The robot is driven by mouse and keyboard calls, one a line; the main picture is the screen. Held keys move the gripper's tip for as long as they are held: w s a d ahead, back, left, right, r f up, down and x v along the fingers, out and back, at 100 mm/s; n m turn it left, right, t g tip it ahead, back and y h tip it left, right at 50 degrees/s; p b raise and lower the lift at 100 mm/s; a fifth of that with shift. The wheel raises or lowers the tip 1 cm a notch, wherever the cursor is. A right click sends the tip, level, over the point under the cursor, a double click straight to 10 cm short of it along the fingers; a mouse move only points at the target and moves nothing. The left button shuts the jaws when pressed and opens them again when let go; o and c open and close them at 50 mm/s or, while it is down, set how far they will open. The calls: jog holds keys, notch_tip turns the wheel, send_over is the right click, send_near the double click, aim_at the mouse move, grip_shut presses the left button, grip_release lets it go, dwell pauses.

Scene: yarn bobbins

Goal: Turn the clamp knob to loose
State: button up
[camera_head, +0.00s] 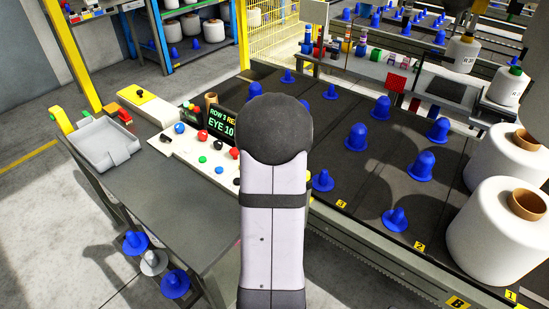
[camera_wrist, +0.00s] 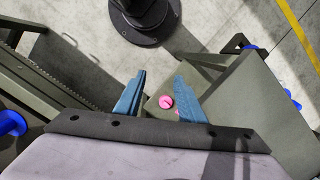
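A small pink round knob (camera_wrist: 166,101) shows in the wrist view on a grey-green surface, between the fingers in the picture. A sliver of pink shows just beside it, partly hidden by the right finger. I cannot tell which position the knob is set to. My gripper (camera_wrist: 161,78) is open, with two blue fingers spread apart and nothing held between them. The gap in depth between fingers and knob is unclear. In the head view my arm covers the middle, and neither the gripper nor the pink knob can be made out.
In the head view, a control panel (camera_head: 186,146) with coloured buttons and a display (camera_head: 222,124) stands left of my arm. A grey tray (camera_head: 104,143) sits on the side table (camera_head: 150,195). Blue cones (camera_head: 357,137) and large white bobbins (camera_head: 500,235) stand right.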

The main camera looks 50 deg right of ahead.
jog(key=w+d+r+n+t+h, duration=0.1)
jog(key=w+d+r+n, duration=0.1)
jog(key=w+d, duration=0.2)
jog(key=w+d+r+n+t+h, duration=0.1)
jog(key=w+d+r+n+t, duration=0.1)
jog(key=d, duration=0.7)
jog(key=w+d+r+n+t+h, duration=0.1)
jog(key=w+d+r+n+h, duration=0.1)
jog(key=w+d, duration=0.4)
jog(key=shift+d+r+n+t+p, duration=0.4)
jog(key=shift+d+r+n, duration=0.2)
jog(key=shift+d+r, duration=0.2)
jog(key=shift+w, duration=0.15)
jog(key=shift+p+x, duration=0.8)
jog(key=shift+x, duration=2.75)
jog(key=shift+a, duration=0.1)
jog(key=c, duration=0.7)
